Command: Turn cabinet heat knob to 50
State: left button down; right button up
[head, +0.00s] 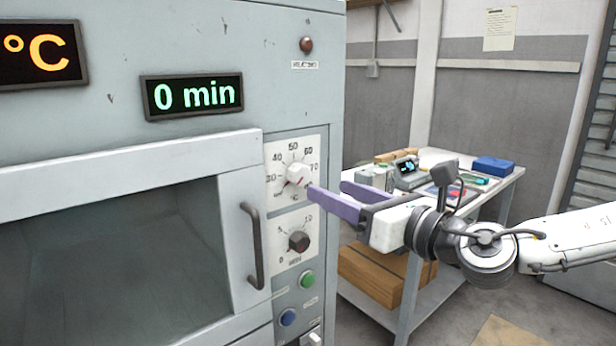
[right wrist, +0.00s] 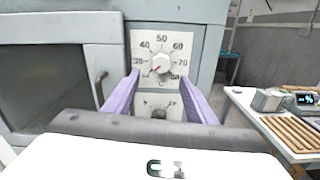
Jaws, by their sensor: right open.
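The cabinet heat knob (head: 298,174) is a white knob on a white dial plate marked about 30 to 70 or more, with 50 at the top. Its red pointer mark faces lower left, below the 30 side. It also shows in the right wrist view (right wrist: 161,63), between and beyond the fingertips. My right gripper (head: 329,190) is open, with purple fingers pointing at the dial from the right; in the right wrist view its fingers (right wrist: 160,78) stand either side of the knob, seemingly not touching it. My left gripper is not in view.
Below is a dark timer knob (head: 299,241), then green (head: 307,279) and blue (head: 288,317) buttons. The cabinet door handle (head: 252,246) juts out at left. The display (head: 193,96) reads 0 min. A cluttered worktable (head: 420,222) stands behind my right gripper.

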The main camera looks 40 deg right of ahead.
aim_at(303, 179)
jog(key=w, duration=0.5)
jog(key=shift+a+f, duration=0.15)
jog(key=shift+f, duration=0.05)
jog(key=shift+w+b, duration=0.35)
jog(key=shift+w, duration=0.45)
jog(key=shift+w+a+r+b, duration=0.15)
jog(key=shift+w+b, duration=0.15)
jog(key=shift+w, duration=0.6)
jog(key=c, duration=1)
